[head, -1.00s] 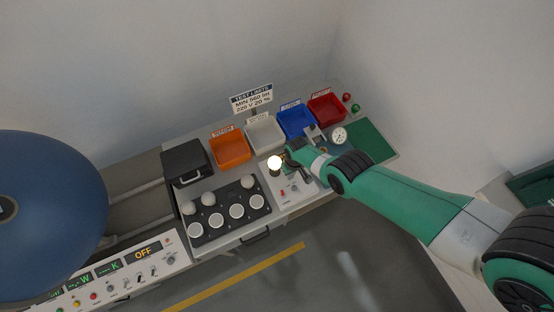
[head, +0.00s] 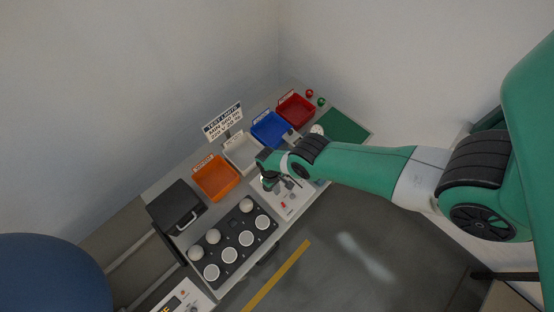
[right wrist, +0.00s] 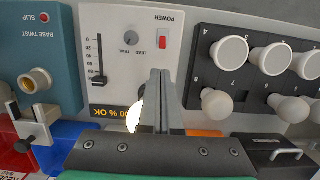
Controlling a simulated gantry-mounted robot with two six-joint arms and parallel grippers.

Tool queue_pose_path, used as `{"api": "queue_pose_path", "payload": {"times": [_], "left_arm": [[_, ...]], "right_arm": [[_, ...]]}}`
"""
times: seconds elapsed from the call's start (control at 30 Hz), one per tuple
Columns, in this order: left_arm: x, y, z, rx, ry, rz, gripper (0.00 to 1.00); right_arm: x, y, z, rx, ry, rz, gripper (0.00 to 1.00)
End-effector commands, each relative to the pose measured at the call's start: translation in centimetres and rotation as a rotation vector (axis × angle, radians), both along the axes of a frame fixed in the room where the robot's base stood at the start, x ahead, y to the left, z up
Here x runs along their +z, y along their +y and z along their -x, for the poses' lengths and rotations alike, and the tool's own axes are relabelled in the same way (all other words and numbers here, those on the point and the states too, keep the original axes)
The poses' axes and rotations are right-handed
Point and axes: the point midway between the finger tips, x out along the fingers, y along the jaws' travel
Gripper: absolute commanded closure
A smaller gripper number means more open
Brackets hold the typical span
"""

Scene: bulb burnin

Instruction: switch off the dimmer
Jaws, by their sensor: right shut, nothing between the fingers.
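The white dimmer panel (right wrist: 118,22) fills the middle of the right wrist view. It carries a slider (right wrist: 98,80) whose black handle sits at the lower end of its marked track, a trim knob (right wrist: 131,38) and a red power switch (right wrist: 162,40). In the head view the panel (head: 290,208) is partly covered by my right arm. My right gripper (right wrist: 164,75) is shut and empty, its fingertips over the panel, below the red switch in the wrist picture; contact cannot be told. A glowing bulb (right wrist: 134,116) shows partly behind the fingers. My left gripper is not in view.
A black bulb rack (head: 237,237) with several white bulbs stands beside the panel. Orange (head: 215,180), white, blue and red (head: 295,109) bins line the back. A teal base-twist unit (right wrist: 42,50) stands on the panel's other side. A dark case (head: 176,207) stands left.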

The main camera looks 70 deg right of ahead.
Motion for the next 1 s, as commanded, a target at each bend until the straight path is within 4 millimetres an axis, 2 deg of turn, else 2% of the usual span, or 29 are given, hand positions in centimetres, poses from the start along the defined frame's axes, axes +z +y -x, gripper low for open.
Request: {"api": "queue_pose_path", "payload": {"times": [0.03, 0.2, 0.4, 0.53, 1.0], "left_arm": [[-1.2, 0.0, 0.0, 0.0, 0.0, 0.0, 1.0], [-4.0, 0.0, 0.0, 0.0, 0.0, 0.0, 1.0], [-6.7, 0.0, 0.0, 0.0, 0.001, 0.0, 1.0], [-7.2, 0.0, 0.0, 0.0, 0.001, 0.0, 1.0], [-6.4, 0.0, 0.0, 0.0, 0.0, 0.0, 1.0]], "right_arm": [[-1.4, 0.1, 0.1, 0.0, 0.0, 0.0, 1.0], [-4.8, 0.4, 0.7, 0.0, 0.001, 0.0, 1.0], [-8.1, 0.7, 1.2, 0.0, 0.0, 0.0, 1.0], [-8.7, 0.7, 1.3, 0.0, -0.002, 0.001, 1.0], [-8.4, 0.3, 1.4, -0.002, -0.022, 0.009, 1.0]]}}
